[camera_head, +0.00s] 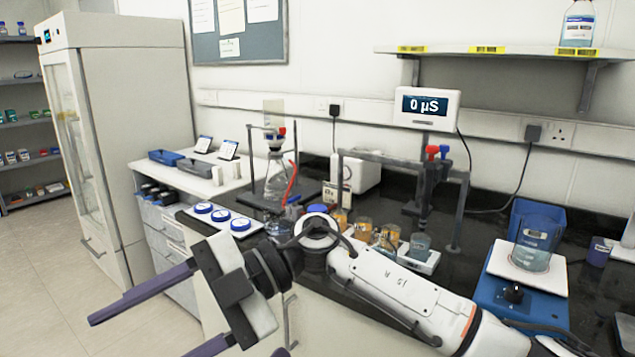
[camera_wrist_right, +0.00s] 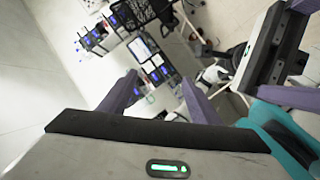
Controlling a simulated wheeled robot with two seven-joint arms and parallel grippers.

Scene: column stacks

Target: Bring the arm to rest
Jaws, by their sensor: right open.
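My right arm (camera_head: 400,290) reaches in from the right, a white link crossing in front of the bench. Its gripper (camera_head: 150,338) is at the lower left of the head view, over the floor in front of the bench. Its two purple fingers are wide apart with nothing between them; the lower one is cut by the frame edge. In the right wrist view the fingers of this gripper (camera_wrist_right: 160,92) also stand apart and empty. My left gripper (camera_wrist_right: 303,52) shows at the right of that view, its purple fingers spread and partly cut off. It is outside the head view.
The black bench behind my right arm holds a metal stand (camera_head: 458,215), several amber beakers, a blue hotplate (camera_head: 515,300) with a beaker (camera_head: 537,243), and a flask (camera_head: 275,175). A white fridge (camera_head: 130,130) stands at the left. The floor (camera_head: 50,270) before it is clear.

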